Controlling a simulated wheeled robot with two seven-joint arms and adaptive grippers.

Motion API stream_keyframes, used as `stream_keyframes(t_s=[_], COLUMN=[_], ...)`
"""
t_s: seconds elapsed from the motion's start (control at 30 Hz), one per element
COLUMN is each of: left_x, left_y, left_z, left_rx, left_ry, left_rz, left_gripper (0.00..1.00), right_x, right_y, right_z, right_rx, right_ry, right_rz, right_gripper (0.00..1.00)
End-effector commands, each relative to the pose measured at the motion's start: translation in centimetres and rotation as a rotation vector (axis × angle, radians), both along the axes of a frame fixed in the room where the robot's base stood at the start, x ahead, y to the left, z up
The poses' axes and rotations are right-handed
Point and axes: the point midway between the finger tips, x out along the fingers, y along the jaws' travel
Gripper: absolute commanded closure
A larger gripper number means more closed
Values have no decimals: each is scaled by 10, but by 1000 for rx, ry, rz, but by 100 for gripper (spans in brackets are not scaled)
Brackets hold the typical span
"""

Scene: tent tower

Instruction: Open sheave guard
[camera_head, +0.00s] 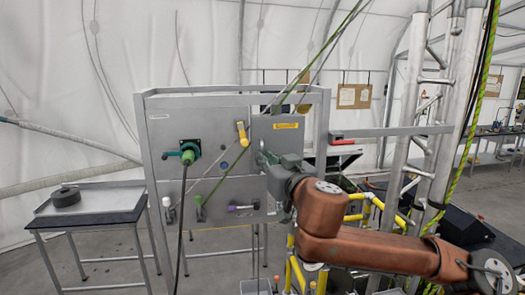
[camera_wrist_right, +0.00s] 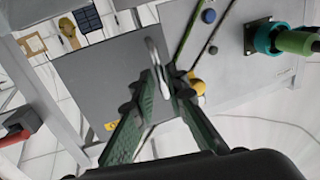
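The sheave guard (camera_head: 287,135) is a flat grey plate with a yellow label on the right of the upright grey panel (camera_head: 165,120). It looks closed, flush against the panel. In the right wrist view the guard (camera_wrist_right: 85,75) fills the left middle, with a silver bar handle (camera_wrist_right: 153,50) standing off it. My left gripper is out of view.
A teal and green fitting (camera_head: 188,152), a yellow knob (camera_head: 241,132) and a purple handle (camera_head: 243,207) stick out of the panel. A cable and green rope cross before it. A side table (camera_head: 95,215) stands left; a metal truss tower (camera_head: 410,120) and yellow rails stand right.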

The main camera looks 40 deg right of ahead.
Motion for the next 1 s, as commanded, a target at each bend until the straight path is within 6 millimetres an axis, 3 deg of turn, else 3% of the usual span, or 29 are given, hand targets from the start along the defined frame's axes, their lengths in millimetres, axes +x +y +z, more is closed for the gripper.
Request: stream_keyframes(t_s=[0.17, 0.47, 0.7, 1.0], left_x=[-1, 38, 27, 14], left_y=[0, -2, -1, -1], left_z=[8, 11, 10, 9], left_rx=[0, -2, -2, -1], left_ry=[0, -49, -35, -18], left_rz=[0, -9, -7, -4], left_gripper=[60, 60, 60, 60], right_x=[17, 21, 21, 21], right_y=[-7, -9, -8, -9], right_z=[1, -1, -1, 0], right_rx=[1, 1, 1, 1], right_ry=[2, 0, 0, 0], right_rz=[-4, -2, -3, -3], right_gripper=[87, 87, 100, 100])
